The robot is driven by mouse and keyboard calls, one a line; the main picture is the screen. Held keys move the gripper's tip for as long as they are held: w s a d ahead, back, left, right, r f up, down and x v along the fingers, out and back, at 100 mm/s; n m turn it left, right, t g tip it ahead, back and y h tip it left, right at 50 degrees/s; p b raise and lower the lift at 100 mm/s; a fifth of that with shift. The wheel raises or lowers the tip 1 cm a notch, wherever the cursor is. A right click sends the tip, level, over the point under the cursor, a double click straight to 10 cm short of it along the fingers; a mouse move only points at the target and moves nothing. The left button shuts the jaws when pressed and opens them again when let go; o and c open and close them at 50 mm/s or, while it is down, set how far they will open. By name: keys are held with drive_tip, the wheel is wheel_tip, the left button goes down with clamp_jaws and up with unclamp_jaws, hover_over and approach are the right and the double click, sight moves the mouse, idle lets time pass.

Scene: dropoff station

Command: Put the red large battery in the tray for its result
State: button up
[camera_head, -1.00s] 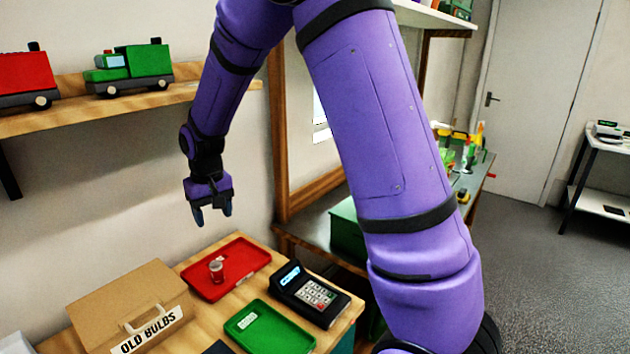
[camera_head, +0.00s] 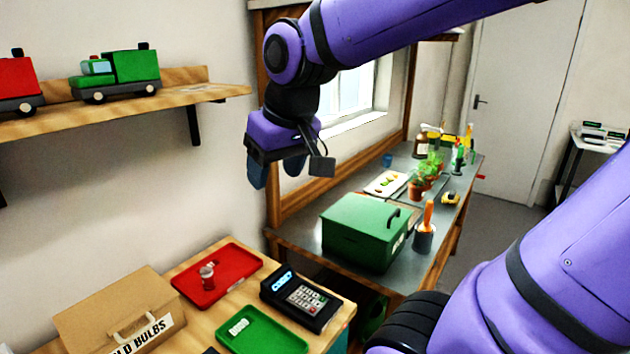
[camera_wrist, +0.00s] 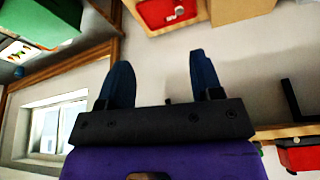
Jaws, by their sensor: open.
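A small upright cylinder (camera_head: 207,277), reddish with a pale top, stands in the red tray (camera_head: 243,262) on the wooden table; it looks like the battery. In the wrist view the cylinder (camera_wrist: 179,11) and the red tray (camera_wrist: 152,14) show upside down at the top edge. A green tray (camera_head: 284,338) lies nearer the front, with a pale label or small item in it that I cannot make out. My gripper (camera_head: 276,172) is open and empty, high above and to the right of the red tray. Its dark blue fingers (camera_wrist: 160,68) are apart in the wrist view.
A tester with keypad and lit display (camera_head: 300,297) stands right of the trays. A cardboard "OLD BULBS" box (camera_head: 110,310) is at the left. A green toolbox (camera_head: 360,230) and potted plants (camera_head: 418,182) occupy the grey bench. A shelf (camera_head: 200,88) holds toy trucks.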

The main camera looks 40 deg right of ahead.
drive_tip(key=s+t, duration=0.1)
drive_tip(key=s, duration=0.7)
drive_tip(key=shift+d, duration=0.4)
drive_tip(key=shift+r, duration=0.1)
